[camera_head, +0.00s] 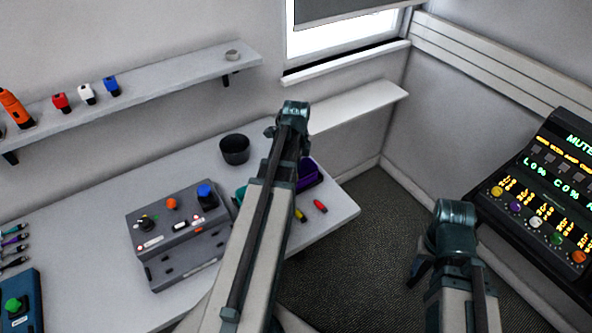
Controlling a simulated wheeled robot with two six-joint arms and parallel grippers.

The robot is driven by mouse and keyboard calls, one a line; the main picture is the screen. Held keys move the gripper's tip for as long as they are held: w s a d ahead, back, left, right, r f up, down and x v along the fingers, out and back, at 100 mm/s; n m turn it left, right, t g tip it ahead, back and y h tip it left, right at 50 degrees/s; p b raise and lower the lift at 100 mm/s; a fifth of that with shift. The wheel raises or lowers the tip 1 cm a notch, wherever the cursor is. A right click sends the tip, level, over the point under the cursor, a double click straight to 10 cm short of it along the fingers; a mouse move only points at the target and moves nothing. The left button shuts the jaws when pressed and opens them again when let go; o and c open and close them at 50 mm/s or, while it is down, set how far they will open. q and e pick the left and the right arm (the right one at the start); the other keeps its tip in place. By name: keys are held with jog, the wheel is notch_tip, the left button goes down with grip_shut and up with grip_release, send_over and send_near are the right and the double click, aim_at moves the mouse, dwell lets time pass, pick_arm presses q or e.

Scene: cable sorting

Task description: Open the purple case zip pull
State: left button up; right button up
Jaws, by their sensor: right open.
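The purple case (308,173) lies near the right end of the table. It is partly hidden behind my left arm, and its zip pull cannot be made out. My left arm crosses the middle of the view in front of the case. My right gripper (419,269) is low at the right, over the dark floor beyond the table's edge. It is open and well apart from the case. A teal item (240,194) shows just left of my left arm.
A black cup (235,149), a grey control box (178,232) and a red piece (320,206) are on the white table (90,225). Cables and a blue box (20,300) are at far left. A lit panel (540,195) stands at right. A wall shelf (160,88) holds several connectors.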

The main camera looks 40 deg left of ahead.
pick_arm(q)
notch_tip(320, 180, up, 13)
jog(key=p, duration=1.2)
jog(key=shift+d, duration=0.1)
jog(key=s+d+f+n+b, duration=0.3)
jog(key=d, duration=0.8)
jog(key=s+d+f+n+b, duration=0.3)
jog(key=d, duration=0.8)
jog(key=s+d+f+n+y+b, duration=0.1)
jog(key=s+d+f+n+b, duration=0.2)
jog(key=d, duration=0.7)
jog(key=shift+s+d+f+n, duration=0.2)
jog(key=shift+d+n, duration=0.2)
jog(key=shift+a, duration=0.1)
